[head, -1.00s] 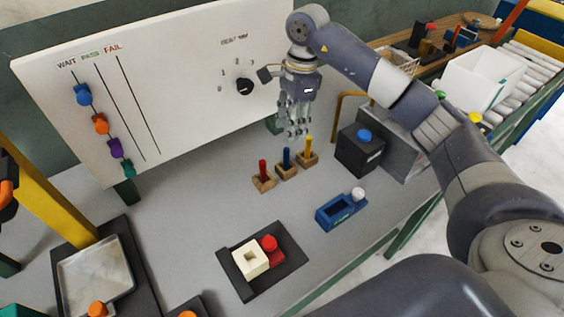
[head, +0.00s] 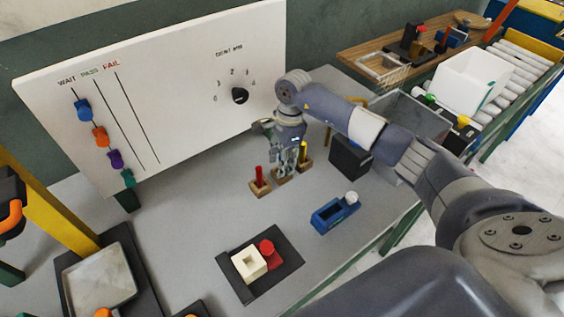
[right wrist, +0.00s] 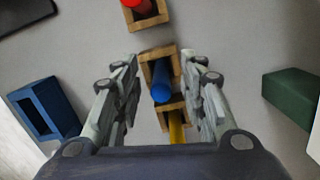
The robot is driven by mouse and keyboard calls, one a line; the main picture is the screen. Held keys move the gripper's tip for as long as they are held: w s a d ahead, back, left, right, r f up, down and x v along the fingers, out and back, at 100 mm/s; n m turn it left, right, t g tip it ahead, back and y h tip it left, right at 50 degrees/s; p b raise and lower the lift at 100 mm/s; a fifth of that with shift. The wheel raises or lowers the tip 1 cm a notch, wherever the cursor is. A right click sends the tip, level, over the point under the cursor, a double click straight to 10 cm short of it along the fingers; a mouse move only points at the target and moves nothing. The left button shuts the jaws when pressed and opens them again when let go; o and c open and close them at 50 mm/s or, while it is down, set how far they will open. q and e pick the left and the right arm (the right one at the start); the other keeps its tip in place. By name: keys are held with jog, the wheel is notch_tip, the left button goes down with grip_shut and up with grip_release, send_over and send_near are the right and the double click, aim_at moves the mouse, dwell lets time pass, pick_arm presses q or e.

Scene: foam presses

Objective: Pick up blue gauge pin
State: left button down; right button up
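The blue gauge pin (right wrist: 161,92) stands in a small wooden block (right wrist: 157,54) in the right wrist view. My right gripper (right wrist: 160,95) is open, with one finger on each side of the pin and a gap on both sides. In the head view my right gripper (head: 286,166) points down over the middle block and hides the blue pin. The red pin (head: 259,175) stands in its block to the left. The yellow pin (head: 303,152) stands in its block to the right. My left gripper is not in view.
A blue fixture (head: 335,214) with a white knob lies in front of the pins. A dark box (head: 350,157) stands close to the right. A white board (head: 150,90) stands behind. A black tray (head: 284,280) holds a cream block and a red part. The grey table between is clear.

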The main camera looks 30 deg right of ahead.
jog(key=shift+w+f, duration=0.1)
jog(key=shift+c, duration=0.5)
grip_shut()
